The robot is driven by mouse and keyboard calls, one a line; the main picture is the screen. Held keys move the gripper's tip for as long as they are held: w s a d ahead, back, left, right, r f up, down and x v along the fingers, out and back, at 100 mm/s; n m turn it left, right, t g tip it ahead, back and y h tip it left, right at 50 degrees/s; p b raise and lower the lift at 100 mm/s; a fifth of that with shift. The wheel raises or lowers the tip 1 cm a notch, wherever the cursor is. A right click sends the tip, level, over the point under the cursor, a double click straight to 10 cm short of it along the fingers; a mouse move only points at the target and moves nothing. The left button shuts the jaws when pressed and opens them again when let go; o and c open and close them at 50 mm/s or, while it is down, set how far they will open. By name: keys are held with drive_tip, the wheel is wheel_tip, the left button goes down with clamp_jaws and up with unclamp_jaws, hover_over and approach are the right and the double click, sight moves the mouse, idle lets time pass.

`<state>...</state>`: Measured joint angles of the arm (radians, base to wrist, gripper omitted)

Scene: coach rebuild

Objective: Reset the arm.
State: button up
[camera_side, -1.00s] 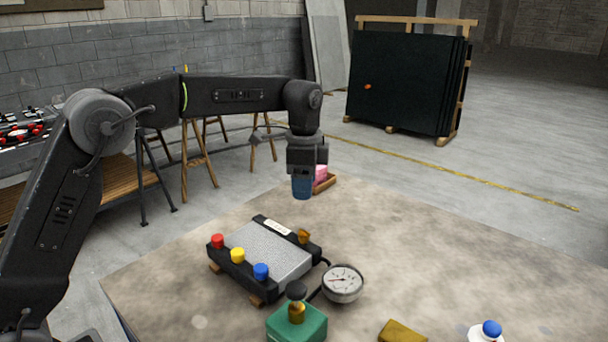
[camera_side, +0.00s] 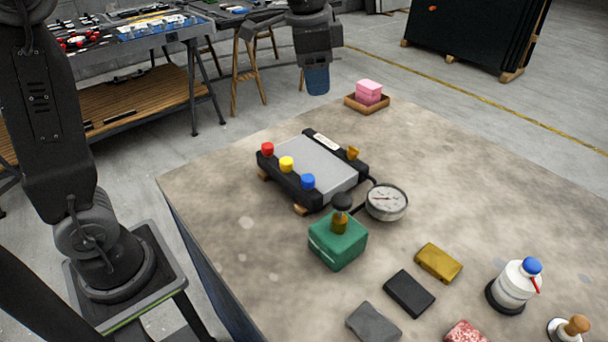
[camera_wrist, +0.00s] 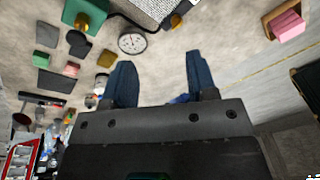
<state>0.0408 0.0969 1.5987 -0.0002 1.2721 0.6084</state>
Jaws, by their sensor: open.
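My gripper (camera_side: 317,80) hangs at the top middle of the side view, pointing down, above the far edge of the table. In the wrist view its two blue fingers (camera_wrist: 161,85) stand well apart with nothing between them. The table (camera_side: 235,225) lies below, with a mottled beige top. My arm comes down the left side of the side view to its stand. The upper part of the arm is cut off by the picture's top edge.
A black device with coloured knobs (camera_side: 312,168), a dial gauge (camera_side: 386,201) and a green block (camera_side: 338,241) stand mid-table. A pink block (camera_side: 369,91) sits in a wooden tray (camera_side: 352,102) at the far edge.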

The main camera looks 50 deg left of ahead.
drive_tip(key=s+f+n+t, duration=0.1)
drive_tip(key=s+f+n, duration=0.2)
drive_tip(key=s, duration=0.7)
drive_tip(key=s+a+f+n+t, duration=0.1)
drive_tip(key=s+f+n+t, duration=0.1)
drive_tip(key=s, duration=0.8)
drive_tip(key=shift+s+a+f+n+t, duration=0.3)
drive_tip(key=shift+f+n, duration=0.35)
drive_tip(key=shift+n, duration=0.55)
